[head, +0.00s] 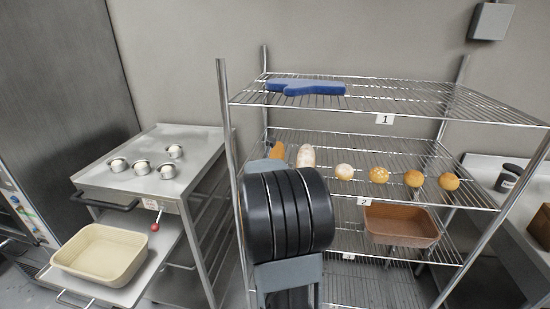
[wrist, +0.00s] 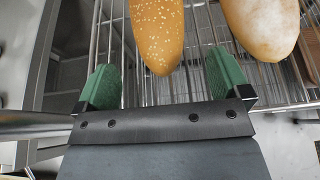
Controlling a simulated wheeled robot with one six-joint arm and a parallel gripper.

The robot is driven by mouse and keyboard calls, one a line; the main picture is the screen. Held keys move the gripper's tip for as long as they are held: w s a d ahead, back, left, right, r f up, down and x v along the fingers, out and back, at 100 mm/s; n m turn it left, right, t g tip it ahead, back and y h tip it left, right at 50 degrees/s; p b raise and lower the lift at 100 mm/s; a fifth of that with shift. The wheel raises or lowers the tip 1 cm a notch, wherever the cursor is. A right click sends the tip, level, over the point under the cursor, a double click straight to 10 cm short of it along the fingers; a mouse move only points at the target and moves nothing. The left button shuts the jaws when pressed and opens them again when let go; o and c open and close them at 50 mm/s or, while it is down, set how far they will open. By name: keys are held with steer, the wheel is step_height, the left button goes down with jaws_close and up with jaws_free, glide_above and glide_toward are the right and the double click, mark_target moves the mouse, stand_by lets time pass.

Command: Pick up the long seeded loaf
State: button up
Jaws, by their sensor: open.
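The long seeded loaf (wrist: 158,35) shows in the wrist view as a golden-brown loaf with pale seeds, lying on a wire shelf. Its near end lies between and just ahead of the two green fingertips of my gripper (wrist: 163,85). My gripper is open, with a gap on both sides of the loaf. In the head view the top of the loaf (head: 277,151) shows on the second shelf, and my arm hides the rest of it and my gripper.
A pale floured loaf (wrist: 262,22) lies close to the right of the seeded loaf. Several round rolls (head: 379,175) sit further right on the same shelf. A rack post (head: 233,150) stands left.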

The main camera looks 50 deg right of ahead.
mark_target(275, 156)
steer(key=shift+p+x, duration=0.6)
steer(key=shift+x, duration=2.05)
steer(key=shift+r, duration=0.1)
steer(key=shift+c, duration=0.3)
steer(key=c, duration=0.7)
